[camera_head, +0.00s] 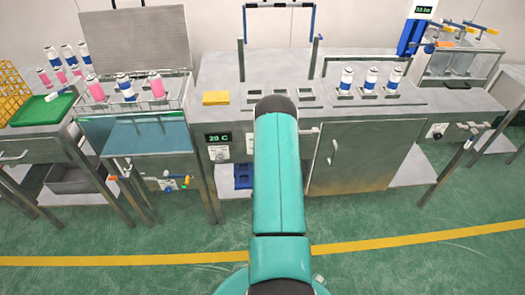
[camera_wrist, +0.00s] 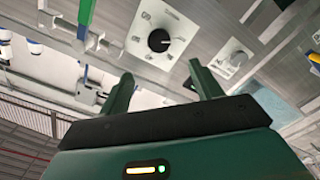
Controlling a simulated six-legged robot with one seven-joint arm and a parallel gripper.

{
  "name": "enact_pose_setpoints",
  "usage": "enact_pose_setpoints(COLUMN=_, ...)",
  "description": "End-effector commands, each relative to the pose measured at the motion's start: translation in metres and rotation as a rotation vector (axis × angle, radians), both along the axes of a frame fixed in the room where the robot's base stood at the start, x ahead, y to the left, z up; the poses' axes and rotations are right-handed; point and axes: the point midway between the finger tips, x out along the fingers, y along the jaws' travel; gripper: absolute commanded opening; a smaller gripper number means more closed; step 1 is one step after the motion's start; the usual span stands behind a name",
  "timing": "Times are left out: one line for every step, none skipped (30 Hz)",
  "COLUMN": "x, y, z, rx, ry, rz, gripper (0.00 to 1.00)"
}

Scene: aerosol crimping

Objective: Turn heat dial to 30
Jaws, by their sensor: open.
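A small display (camera_head: 218,138) on the bench front reads "20 C". A white dial panel (camera_head: 219,154) with a dark knob sits just below it. In the wrist view, a round black knob (camera_wrist: 159,40) with a white pointer mark sits on a pale panel with markings around it. The markings are too small to read, and I cannot tell for sure that this is the heat dial. My gripper (camera_wrist: 163,82) is open and empty, its two green fingers apart below the knob in the picture and not touching it. In the head view, my arm hides the gripper.
Another pale panel with a small knob (camera_wrist: 237,59) is right of the black knob. A water bath (camera_head: 150,138) with bottles stands left of the display. A yellow block (camera_head: 216,98) lies on the bench. A cabinet door (camera_head: 352,158) is on the right. The floor in front is clear.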

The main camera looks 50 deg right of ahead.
Motion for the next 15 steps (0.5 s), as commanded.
enact_pose_setpoints(x=-0.001, y=0.000, z=-0.001, rx=-0.006, ry=-0.003, rz=-0.002, gripper=0.64)
enact_pose_setpoints(x=-0.001, y=-0.001, z=-0.001, rx=-0.009, ry=-0.004, rz=-0.004, gripper=0.64)
enact_pose_setpoints(x=0.001, y=-0.003, z=-0.001, rx=-0.011, ry=-0.004, rz=-0.005, gripper=0.64)
enact_pose_setpoints(x=0.003, y=-0.005, z=-0.001, rx=-0.011, ry=-0.004, rz=-0.005, gripper=0.64)
enact_pose_setpoints(x=0.005, y=-0.008, z=-0.001, rx=-0.011, ry=-0.004, rz=-0.005, gripper=0.64)
enact_pose_setpoints(x=0.009, y=-0.012, z=-0.001, rx=-0.011, ry=-0.006, rz=-0.005, gripper=0.64)
enact_pose_setpoints(x=0.012, y=-0.016, z=0.000, rx=-0.011, ry=-0.006, rz=-0.005, gripper=0.64)
enact_pose_setpoints(x=0.015, y=-0.020, z=0.000, rx=-0.011, ry=-0.006, rz=-0.006, gripper=0.64)
enact_pose_setpoints(x=0.020, y=-0.026, z=0.000, rx=-0.011, ry=-0.006, rz=-0.006, gripper=0.64)
enact_pose_setpoints(x=0.024, y=-0.030, z=-0.001, rx=-0.011, ry=-0.007, rz=-0.006, gripper=0.64)
enact_pose_setpoints(x=0.028, y=-0.035, z=0.000, rx=-0.011, ry=-0.007, rz=-0.006, gripper=0.64)
enact_pose_setpoints(x=0.033, y=-0.040, z=0.000, rx=-0.011, ry=-0.007, rz=-0.005, gripper=0.64)
enact_pose_setpoints(x=0.037, y=-0.045, z=0.000, rx=-0.011, ry=-0.007, rz=-0.005, gripper=0.64)
enact_pose_setpoints(x=0.041, y=-0.049, z=0.000, rx=-0.011, ry=-0.007, rz=-0.005, gripper=0.64)
enact_pose_setpoints(x=0.046, y=-0.056, z=-0.001, rx=-0.011, ry=-0.006, rz=-0.005, gripper=0.64)
